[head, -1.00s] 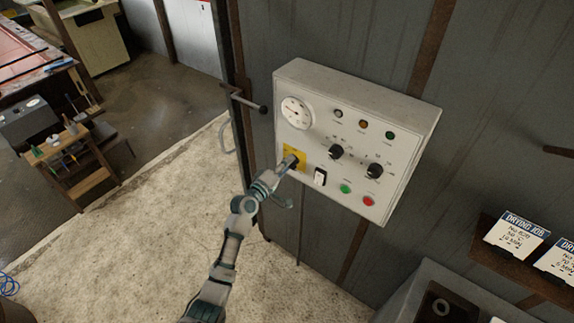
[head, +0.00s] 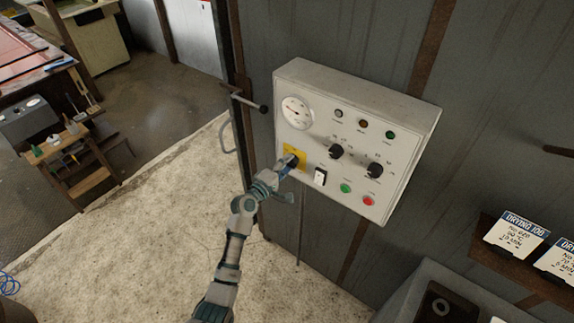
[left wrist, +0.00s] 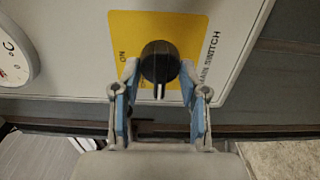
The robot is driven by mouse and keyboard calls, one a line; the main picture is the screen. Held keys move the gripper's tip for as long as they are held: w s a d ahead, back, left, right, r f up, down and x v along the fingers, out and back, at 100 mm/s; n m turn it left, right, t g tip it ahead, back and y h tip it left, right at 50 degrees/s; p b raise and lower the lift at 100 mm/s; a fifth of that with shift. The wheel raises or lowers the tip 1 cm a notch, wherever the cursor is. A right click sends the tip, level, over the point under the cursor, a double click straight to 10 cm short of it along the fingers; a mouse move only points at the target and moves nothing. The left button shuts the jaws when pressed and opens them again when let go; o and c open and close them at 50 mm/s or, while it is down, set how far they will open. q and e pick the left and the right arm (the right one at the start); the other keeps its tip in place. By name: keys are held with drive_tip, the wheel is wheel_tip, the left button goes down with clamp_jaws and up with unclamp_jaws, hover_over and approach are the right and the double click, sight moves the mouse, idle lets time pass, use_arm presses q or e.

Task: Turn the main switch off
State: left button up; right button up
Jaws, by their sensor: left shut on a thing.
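The plate (head: 301,153) sits at the lower left of the grey control box. My left gripper (head: 291,161) reaches it from below and hides much of the knob in the head view. In the left wrist view, the blue-padded fingers of my left gripper (left wrist: 159,80) are shut on the knob, one on each side. A pale mark on the knob points down toward my palm. My right gripper is not in view.
The control box (head: 425,125) also carries a gauge (head: 297,112), lamps, two black dials (head: 336,151), a white-framed rocker switch (head: 320,177), a green button (head: 346,188) and a red button (head: 368,200). A door handle (head: 247,102) juts out at its left. The floor below is clear.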

use_arm(q)
drive_tip(key=shift+a, duration=0.1)
drive_tip(key=o, duration=1)
drive_tip(key=shift+o, duration=0.6)
drive_tip(key=shift+w+f, duration=0.15)
drive_tip(key=shift+w, duration=0.05)
drive_tip(key=v, duration=1.2)
drive_tip(key=shift+w, duration=0.1)
